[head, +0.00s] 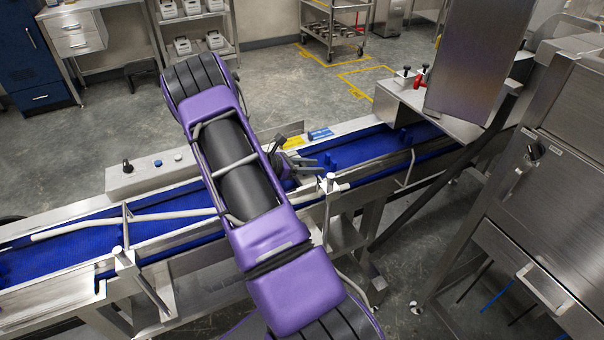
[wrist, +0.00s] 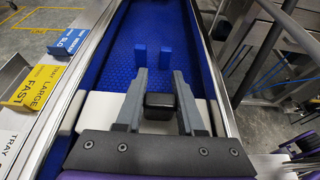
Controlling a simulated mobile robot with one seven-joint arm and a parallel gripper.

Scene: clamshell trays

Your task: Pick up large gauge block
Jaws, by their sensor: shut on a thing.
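A pale block (wrist: 97,108) with a black knob (wrist: 160,104) lies across the blue belt in the wrist view. I take it for the large gauge block. My gripper (wrist: 159,75) has one grey finger on each side of the knob and is shut on it. The middle of the block is hidden behind the fingers. In the head view my gripper (head: 317,166) is low over the belt, partly hidden by my purple arm; the block cannot be made out there.
Blue upright pieces (wrist: 140,54) stand on the conveyor belt (wrist: 155,20) ahead. Metal rails (head: 412,166) line the conveyor. A steel cabinet (head: 550,180) stands at right.

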